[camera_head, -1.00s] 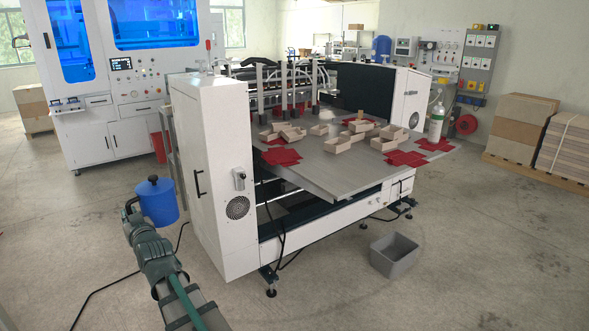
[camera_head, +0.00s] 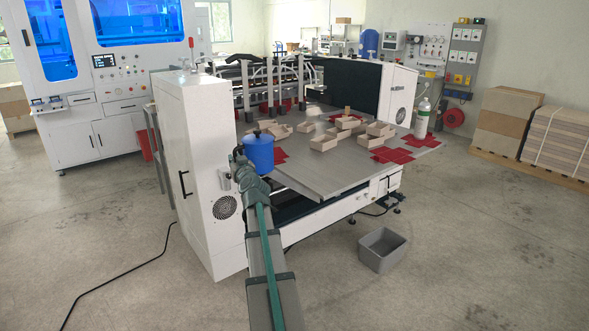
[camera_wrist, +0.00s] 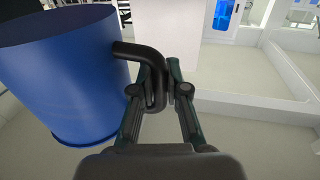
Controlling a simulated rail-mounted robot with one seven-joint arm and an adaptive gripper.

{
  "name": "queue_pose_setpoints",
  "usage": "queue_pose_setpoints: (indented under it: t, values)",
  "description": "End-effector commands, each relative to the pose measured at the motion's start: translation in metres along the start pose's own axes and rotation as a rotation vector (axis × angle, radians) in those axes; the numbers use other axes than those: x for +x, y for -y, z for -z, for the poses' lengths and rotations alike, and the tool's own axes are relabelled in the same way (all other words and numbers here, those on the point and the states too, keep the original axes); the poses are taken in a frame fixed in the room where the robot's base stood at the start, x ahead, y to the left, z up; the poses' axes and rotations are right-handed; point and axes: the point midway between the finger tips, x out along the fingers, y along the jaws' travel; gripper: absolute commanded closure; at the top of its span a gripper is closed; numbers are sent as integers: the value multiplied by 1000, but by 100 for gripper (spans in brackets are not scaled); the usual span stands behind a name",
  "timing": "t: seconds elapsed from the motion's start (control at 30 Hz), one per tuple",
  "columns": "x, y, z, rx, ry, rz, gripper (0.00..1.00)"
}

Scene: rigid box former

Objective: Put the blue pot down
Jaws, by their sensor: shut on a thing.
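The blue pot (camera_head: 258,153) has a dark lid with a knob and hangs upright in my gripper (camera_head: 239,154). In the head view it appears in front of the near left part of the machine table (camera_head: 318,183); whether it is above the table or short of it I cannot tell. In the wrist view the pot (camera_wrist: 66,72) fills the left side, and my gripper (camera_wrist: 161,92) is shut on its black looped handle (camera_wrist: 150,62). No surface shows touching the pot's base.
Several tan cardboard boxes (camera_head: 323,144) and red cut blanks (camera_head: 392,155) lie on the table. A white spray bottle (camera_head: 422,120) stands at its right end. The machine's white cabinet (camera_head: 200,190) is close left of my arm. A grey bin (camera_head: 382,250) sits on the floor.

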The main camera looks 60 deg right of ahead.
Motion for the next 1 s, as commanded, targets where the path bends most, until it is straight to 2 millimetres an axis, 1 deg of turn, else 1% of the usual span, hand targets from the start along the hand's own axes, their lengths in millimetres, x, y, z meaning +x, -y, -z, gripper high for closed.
queue_pose_setpoints:
  t: [0.03,0.1,0.2,0.3,0.47,0.57,0.67,0.97,1.0]
  values:
    - [6,-22,8,-2,-3,-11,100]
    - [8,-44,15,-3,-2,-13,100]
    - [11,-69,23,-2,-2,-7,100]
    - [14,-84,31,-3,-3,7,100]
    - [19,-98,36,-3,-1,28,100]
    - [27,-107,33,-2,0,31,100]
    - [40,-118,26,-1,1,31,100]
    - [85,-160,-1,0,1,31,100]
    - [88,-163,-9,-1,2,31,100]
